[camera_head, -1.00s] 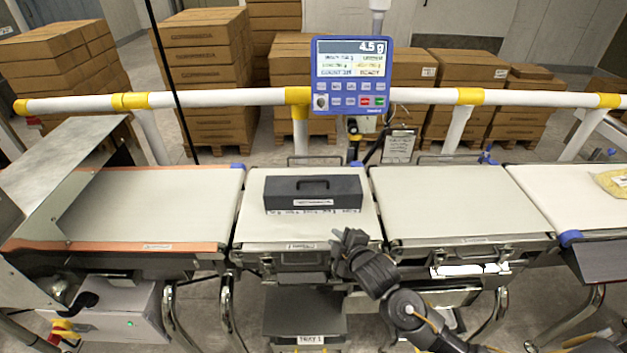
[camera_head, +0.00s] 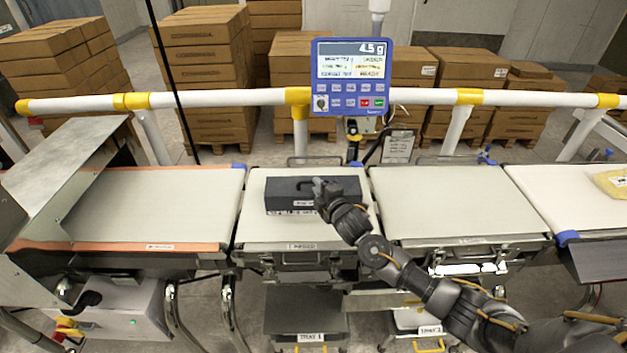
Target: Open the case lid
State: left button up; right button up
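The dark grey case (camera_head: 287,196) sits on the middle weighing belt (camera_head: 262,232), with its lid shut and a label on its front. Its top handle is now partly hidden behind my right gripper. My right gripper (camera_head: 318,186) is over the right half of the case, at its lid and front edge. Its fingers are small and dark against the case, so I cannot tell whether they are open or touching it. My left gripper is not in view.
A blue scale display (camera_head: 351,76) stands behind the case on a white rail (camera_head: 220,98). Belts lie left (camera_head: 150,205) and right (camera_head: 445,200), both clear. A yellowish bag (camera_head: 612,184) lies at far right. A tray (camera_head: 305,322) is below. Stacked cartons (camera_head: 205,75) stand behind.

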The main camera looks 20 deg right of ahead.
jog(key=shift+x, duration=1.8)
grip_shut()
